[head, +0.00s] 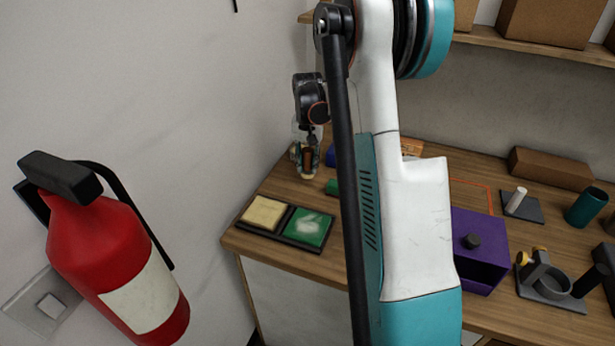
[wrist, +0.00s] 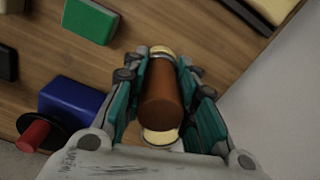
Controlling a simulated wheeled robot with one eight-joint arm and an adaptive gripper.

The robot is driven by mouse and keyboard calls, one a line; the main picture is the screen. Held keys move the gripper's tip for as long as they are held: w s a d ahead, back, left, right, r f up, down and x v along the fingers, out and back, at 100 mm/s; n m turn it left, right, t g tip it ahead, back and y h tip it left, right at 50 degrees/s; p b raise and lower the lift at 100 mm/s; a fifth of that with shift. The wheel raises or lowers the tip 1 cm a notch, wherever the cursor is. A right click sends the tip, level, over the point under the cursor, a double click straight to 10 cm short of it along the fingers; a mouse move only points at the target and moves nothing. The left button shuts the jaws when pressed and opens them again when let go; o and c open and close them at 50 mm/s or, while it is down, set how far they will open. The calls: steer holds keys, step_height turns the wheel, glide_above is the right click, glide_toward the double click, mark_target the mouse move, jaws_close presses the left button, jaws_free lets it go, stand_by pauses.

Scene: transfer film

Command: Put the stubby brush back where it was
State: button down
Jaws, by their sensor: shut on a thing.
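My gripper (head: 306,168) hangs over the back left part of the wooden table, beside the wall. In the wrist view my gripper (wrist: 165,75) is shut on a short brown cylinder with cream ends, which I take for the stubby brush (wrist: 163,98). The brush lies lengthwise between the teal finger pads. In the head view it shows only as a small brown patch between the fingers (head: 307,155). Whether it touches the table is hard to tell.
A black tray (head: 271,238) with cream and green pads sits at the table's front left. A green block (wrist: 90,20) and blue box (wrist: 72,100) are near my gripper. A purple box (head: 480,240), orange outline (head: 478,185) and grey ring fixture (head: 545,285) are right of my arm.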

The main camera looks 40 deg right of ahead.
mark_target(308, 149)
steer(key=shift+f+b, duration=0.6)
steer(key=shift+f, duration=1.8)
steer(key=shift+r, duration=0.1)
steer(key=c, duration=1.7)
jaws_free()
steer(key=shift+f, duration=0.2)
steer(key=o, duration=0.4)
steer(key=shift+r, duration=0.1)
step_height(308, 149, up, 12)
steer(key=p, duration=0.3)
steer(key=shift+r, duration=0.15)
